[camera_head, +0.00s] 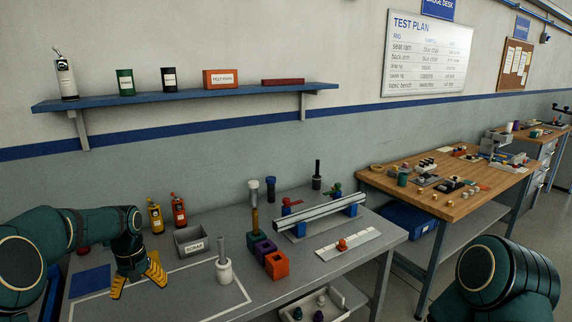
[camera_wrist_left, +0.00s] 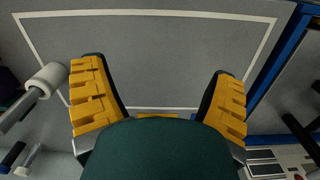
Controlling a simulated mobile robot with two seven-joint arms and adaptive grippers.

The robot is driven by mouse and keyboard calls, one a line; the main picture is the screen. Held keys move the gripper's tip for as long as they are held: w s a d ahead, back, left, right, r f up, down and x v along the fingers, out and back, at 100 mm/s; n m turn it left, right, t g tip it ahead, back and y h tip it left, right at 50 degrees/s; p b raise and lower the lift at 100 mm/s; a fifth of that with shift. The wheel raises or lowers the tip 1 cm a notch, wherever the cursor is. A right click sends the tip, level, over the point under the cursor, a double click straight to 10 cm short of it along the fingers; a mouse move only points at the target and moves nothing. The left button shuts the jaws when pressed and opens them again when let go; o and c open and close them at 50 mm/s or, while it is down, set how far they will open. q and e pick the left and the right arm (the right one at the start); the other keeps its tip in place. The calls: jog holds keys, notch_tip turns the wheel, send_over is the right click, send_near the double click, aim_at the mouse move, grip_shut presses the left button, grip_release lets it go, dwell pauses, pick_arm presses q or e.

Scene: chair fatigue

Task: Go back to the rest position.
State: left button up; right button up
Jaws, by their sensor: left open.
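My left gripper (camera_head: 139,287) hangs low over the left part of the grey table (camera_head: 370,245), its yellow fingers spread apart with nothing between them. In the left wrist view the open left gripper (camera_wrist_left: 158,78) faces bare grey table top inside a white outline. My left arm comes in from the left edge, bent, with the wrist pointing down. Part of my right arm shows at the lower right of the head view, but its gripper is out of frame.
A white cylinder with a grey rod (camera_head: 224,270) stands right of the left gripper. A grey bin (camera_head: 194,240), a yellow bottle (camera_head: 156,218) and a red bottle (camera_head: 178,212) stand behind it. An orange block (camera_head: 276,264) and a metal rail (camera_head: 320,215) are further right.

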pick_arm(q)
jog(key=s+d+f+m+h, duration=0.2)
jog(key=s+d+f, duration=0.1)
jog(key=d+f, duration=0.75)
jog(key=s+d+f+m+t+h, duration=0.1)
jog(key=s+d+f, duration=0.9)
jog(key=s+d, duration=0.2)
jog(key=s+d+f+t, duration=0.1)
jog(key=s+d, duration=0.3)
jog(key=s, duration=0.7)
jog(key=shift+d+f+h, duration=0.3)
jog(key=shift+f+h, duration=0.1)
jog(key=shift+f, duration=0.2)
